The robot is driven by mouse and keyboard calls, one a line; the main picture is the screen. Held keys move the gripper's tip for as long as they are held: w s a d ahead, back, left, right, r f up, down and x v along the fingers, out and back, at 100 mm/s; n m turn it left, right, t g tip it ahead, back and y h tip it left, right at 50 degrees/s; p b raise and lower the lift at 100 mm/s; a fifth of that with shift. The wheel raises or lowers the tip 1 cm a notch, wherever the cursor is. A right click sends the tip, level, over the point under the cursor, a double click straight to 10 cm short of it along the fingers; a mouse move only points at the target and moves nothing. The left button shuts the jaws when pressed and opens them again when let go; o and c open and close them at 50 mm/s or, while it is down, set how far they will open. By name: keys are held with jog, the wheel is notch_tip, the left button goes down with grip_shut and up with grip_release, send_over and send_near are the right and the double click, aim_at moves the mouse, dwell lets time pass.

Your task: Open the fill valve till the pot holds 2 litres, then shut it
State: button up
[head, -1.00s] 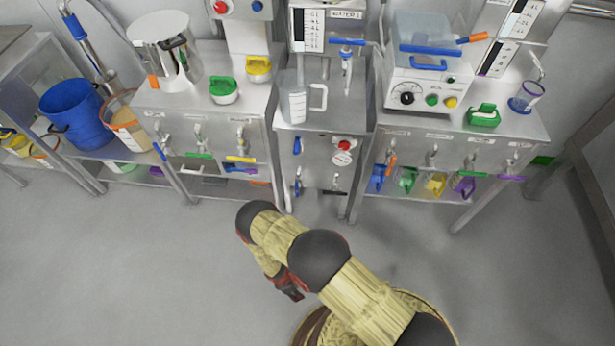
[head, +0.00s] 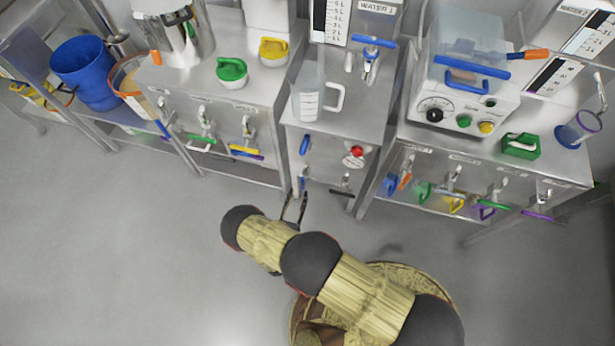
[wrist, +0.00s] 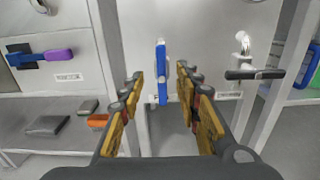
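My gripper (head: 294,208) is open and empty in front of the middle steel cabinet (head: 327,165). In the wrist view my gripper (wrist: 161,80) has its fingers apart, left and right of an upright blue lever (wrist: 161,73) that appears beyond the fingertips; contact is not visible. On the cabinet front are a lower blue lever (head: 303,180), an upper blue lever (head: 304,145), a red knob (head: 356,150) and a black-handled valve (head: 342,192). A steel pot (head: 176,32) stands at the upper left. A blue-handled tap (head: 373,41) is above the middle counter. Which valve is the fill valve is unclear.
A clear graduated jug (head: 311,98) stands on the middle counter. The black-handled valve (wrist: 255,74) is right of the blue lever in the wrist view. A right bench (head: 560,165) and left bench (head: 215,110) flank the cabinet. The floor (head: 120,250) is clear.

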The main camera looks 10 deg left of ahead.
aim_at(302, 183)
jog(key=w, duration=0.2)
jog(key=w+b, duration=0.1)
jog(key=w, duration=0.1)
jog(key=w+b, duration=0.1)
jog(key=w, duration=0.2)
jog(key=shift+w+d, duration=0.1)
jog(key=shift+d, duration=0.25)
jog(key=shift+c, duration=0.2)
jog(key=c, duration=0.8)
grip_shut()
